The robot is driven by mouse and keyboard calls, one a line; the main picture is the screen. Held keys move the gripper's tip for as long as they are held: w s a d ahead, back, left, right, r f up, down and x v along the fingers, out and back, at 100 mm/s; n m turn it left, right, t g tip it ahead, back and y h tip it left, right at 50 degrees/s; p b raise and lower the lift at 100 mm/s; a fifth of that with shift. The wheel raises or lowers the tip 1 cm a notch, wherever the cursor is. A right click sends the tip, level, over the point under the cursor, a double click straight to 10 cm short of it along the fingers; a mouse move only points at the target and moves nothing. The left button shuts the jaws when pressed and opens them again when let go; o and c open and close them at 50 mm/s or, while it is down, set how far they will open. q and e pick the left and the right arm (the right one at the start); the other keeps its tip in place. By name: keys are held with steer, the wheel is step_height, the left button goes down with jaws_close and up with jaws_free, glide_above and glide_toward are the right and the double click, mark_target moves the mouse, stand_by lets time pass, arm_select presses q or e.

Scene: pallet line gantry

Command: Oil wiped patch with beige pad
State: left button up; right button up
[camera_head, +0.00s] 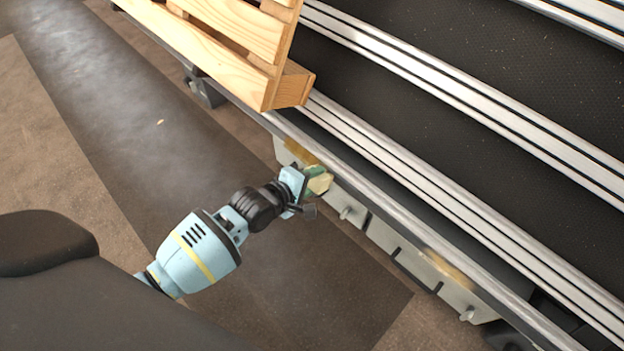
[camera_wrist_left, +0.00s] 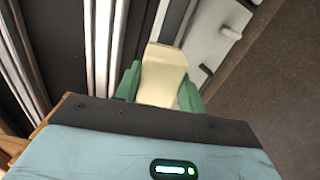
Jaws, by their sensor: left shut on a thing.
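My left gripper (camera_head: 314,181) is shut on the beige pad (camera_head: 320,184), at the side of the conveyor rail. In the left wrist view the beige pad (camera_wrist_left: 163,76) sits between the two green fingers of the gripper (camera_wrist_left: 159,88). I cannot tell whether the pad touches the rail. One yellow-brown patch (camera_head: 300,151) lies on the rail side just up and left of the gripper. Another yellow-brown patch (camera_head: 448,267) lies further along the rail, to the lower right. I cannot tell which patch is wiped. My right gripper is not in view.
A wooden pallet (camera_head: 225,35) sits on the conveyor at the upper left, its corner above the gripper. Metal rails (camera_head: 430,165) run diagonally beside dark belting. Pegs (camera_head: 466,314) stick out from the grey side plates below the rail. The floor (camera_head: 110,90) at the left is clear.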

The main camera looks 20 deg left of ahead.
arm_select(q)
steer(key=shift+w+d+f+b, duration=0.2)
steer(key=shift+w+f+b, duration=0.15)
steer(key=shift+w, duration=0.2)
steer(key=shift+w+d+f+b, duration=0.1)
steer(key=shift+w+f+b, duration=0.05)
steer(key=shift+w+b, duration=0.2)
stand_by(0.3)
steer(key=shift+w+a, duration=0.2)
steer(key=shift+a, duration=0.45)
steer(key=shift+w+a, duration=0.25)
steer(key=shift+a, duration=0.35)
steer(key=shift+w+a, duration=0.2)
steer(key=shift+a, duration=0.45)
steer(key=shift+d, duration=0.1)
steer(key=shift+s+d+p, duration=0.3)
steer(key=shift+d+p, duration=0.45)
steer(key=shift+d, duration=0.15)
steer(key=shift+s+d+p, duration=0.2)
steer(key=shift+d+p, duration=0.1)
steer(key=shift+d, duration=0.2)
steer(key=shift+s+d+p, duration=0.15)
steer(key=shift+d+p, duration=0.1)
steer(key=shift+d, duration=0.2)
